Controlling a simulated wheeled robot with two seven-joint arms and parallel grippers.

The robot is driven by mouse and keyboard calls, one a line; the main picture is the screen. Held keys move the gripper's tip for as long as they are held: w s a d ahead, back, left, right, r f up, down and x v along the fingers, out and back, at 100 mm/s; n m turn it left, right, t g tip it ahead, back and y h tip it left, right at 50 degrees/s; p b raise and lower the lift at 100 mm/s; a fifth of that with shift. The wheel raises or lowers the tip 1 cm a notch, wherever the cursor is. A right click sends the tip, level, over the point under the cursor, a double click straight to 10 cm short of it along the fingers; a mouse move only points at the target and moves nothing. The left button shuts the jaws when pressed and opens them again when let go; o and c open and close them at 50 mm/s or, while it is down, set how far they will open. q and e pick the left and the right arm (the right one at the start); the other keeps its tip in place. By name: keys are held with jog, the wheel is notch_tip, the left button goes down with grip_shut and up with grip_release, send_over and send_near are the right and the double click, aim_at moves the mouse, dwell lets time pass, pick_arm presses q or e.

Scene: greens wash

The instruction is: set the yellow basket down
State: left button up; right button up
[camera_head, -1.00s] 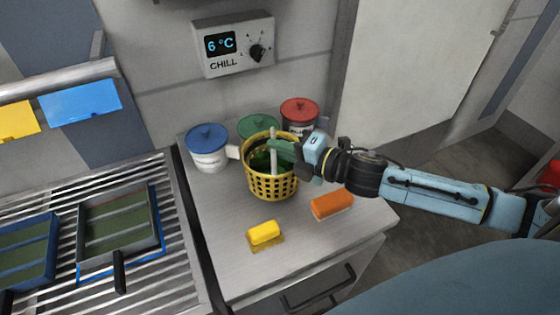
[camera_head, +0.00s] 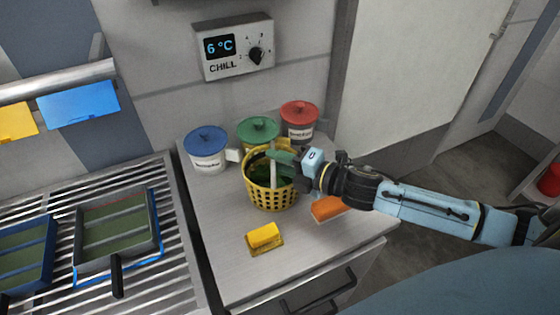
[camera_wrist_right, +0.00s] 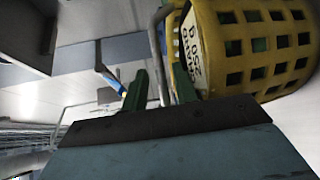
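The yellow basket (camera_head: 270,196) is upright over the grey counter, with dark green leaves inside and a pale upright handle (camera_head: 273,168). I cannot tell whether its bottom touches the counter. My right gripper (camera_head: 275,156) reaches in from the right, with its green fingers at the handle. The right wrist view shows the grey handle (camera_wrist_right: 156,45) between the two fingers of the right gripper (camera_wrist_right: 160,88), and the basket's labelled side (camera_wrist_right: 235,60) close to the right finger. My left gripper is in neither view.
Blue (camera_head: 206,145), green (camera_head: 258,130) and red-lidded (camera_head: 299,118) jars stand behind the basket. A yellow block (camera_head: 264,237) lies in front. An orange block (camera_head: 326,208) is partly hidden by my arm. The counter's front left (camera_head: 225,270) is clear.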

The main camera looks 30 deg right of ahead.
jog(key=v, duration=1.2)
dwell(1.9)
